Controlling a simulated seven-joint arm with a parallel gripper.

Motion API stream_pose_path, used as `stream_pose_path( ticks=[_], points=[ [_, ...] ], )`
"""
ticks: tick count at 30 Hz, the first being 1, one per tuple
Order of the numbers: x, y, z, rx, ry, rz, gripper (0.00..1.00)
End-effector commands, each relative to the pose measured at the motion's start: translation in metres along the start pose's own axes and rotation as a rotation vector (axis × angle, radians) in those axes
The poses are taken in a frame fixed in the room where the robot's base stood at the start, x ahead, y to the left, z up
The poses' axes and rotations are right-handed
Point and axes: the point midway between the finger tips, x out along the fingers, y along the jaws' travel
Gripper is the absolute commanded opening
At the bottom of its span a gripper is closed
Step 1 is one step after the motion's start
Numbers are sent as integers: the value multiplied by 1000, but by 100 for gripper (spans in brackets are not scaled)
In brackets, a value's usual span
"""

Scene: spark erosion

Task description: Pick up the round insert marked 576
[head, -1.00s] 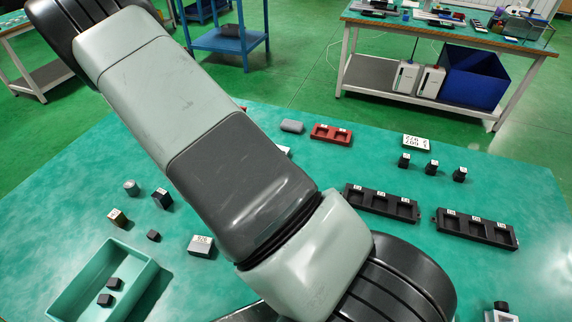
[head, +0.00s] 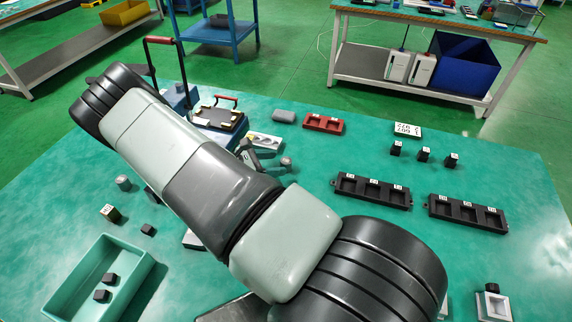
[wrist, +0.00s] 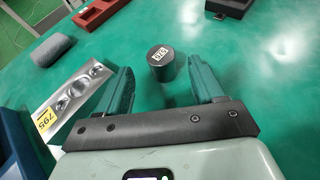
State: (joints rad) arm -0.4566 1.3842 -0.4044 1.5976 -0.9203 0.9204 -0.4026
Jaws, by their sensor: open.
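The round insert (wrist: 161,66) is a short dark grey cylinder with a white label on top. The label appears upside down and seems to read 576. It stands upright on the green table, just ahead of and between the fingertips in the wrist view. A small grey round piece in the head view (head: 286,162), beside the fingers, looks like the same insert. My gripper (wrist: 160,78) is open and empty, with one teal finger on each side. In the head view my gripper (head: 264,153) is partly hidden by my arm.
A silver block with round recesses (wrist: 73,92) and a yellow 795 label lies close to the left finger. A grey rounded block (head: 284,116), a red tray (head: 323,124) and black trays (head: 371,191) lie farther off. Table right of the insert is clear.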

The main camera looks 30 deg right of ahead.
Motion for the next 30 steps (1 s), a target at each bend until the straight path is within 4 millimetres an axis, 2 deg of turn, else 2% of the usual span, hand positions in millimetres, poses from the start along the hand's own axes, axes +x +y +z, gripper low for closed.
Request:
stream_pose_path(
  ticks=[9, 17, 30],
  points=[
    [44, -3, 1, 0, -1, -4, 68],
    [49, -2, 1, 0, 0, -1, 68],
    [48, -2, 1, 0, 0, -1, 0]
  ],
)
